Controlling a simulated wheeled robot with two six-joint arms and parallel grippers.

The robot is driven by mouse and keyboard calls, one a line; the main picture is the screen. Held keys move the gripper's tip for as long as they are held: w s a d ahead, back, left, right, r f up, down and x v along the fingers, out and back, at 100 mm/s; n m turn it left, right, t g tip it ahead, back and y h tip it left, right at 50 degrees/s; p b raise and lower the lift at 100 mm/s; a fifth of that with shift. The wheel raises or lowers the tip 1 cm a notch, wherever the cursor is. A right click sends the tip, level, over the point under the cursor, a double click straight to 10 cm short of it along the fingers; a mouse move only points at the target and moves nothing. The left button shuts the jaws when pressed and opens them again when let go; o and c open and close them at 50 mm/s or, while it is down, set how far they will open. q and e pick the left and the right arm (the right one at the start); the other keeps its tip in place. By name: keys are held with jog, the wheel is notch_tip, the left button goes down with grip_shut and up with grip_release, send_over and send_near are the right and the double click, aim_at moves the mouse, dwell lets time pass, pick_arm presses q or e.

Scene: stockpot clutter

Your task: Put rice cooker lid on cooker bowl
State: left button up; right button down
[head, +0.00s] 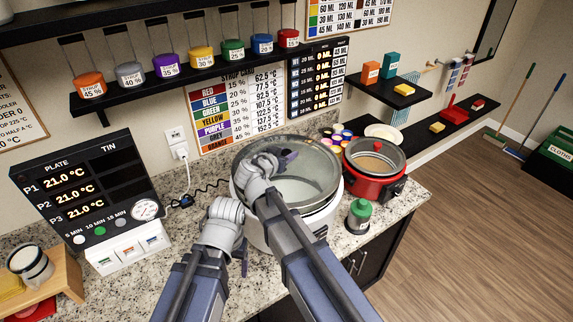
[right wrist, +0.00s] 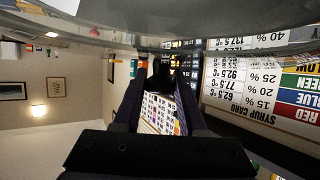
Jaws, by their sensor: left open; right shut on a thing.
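The glass lid (head: 318,165) with its metal rim is over the white rice cooker (head: 325,222) on the granite counter. My right gripper (head: 286,158) is shut on the lid's knob, above the glass. In the right wrist view the lid (right wrist: 215,28) spans the top of the picture, and the right gripper (right wrist: 158,75) reaches to its dark knob. The bowl inside the cooker is mostly hidden by the lid and my right arm. I cannot tell whether the lid touches the bowl's rim. My left gripper (head: 244,262) is open and empty, low beside the cooker's left side.
A red pot (head: 374,172) stands close right of the cooker, with a green-topped bottle (head: 358,216) in front of it. Several small coloured pots (head: 340,135) sit behind. A display panel (head: 85,190) stands left. A shelf (head: 180,75) with syrup jars hangs above.

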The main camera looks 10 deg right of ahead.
jog(key=shift+f+b, duration=1.3)
jog(key=shift+f, duration=0.25)
jog(key=shift+f, duration=0.1)
jog(key=shift+c, duration=2.3)
grip_release()
jog(key=shift+r, duration=0.2)
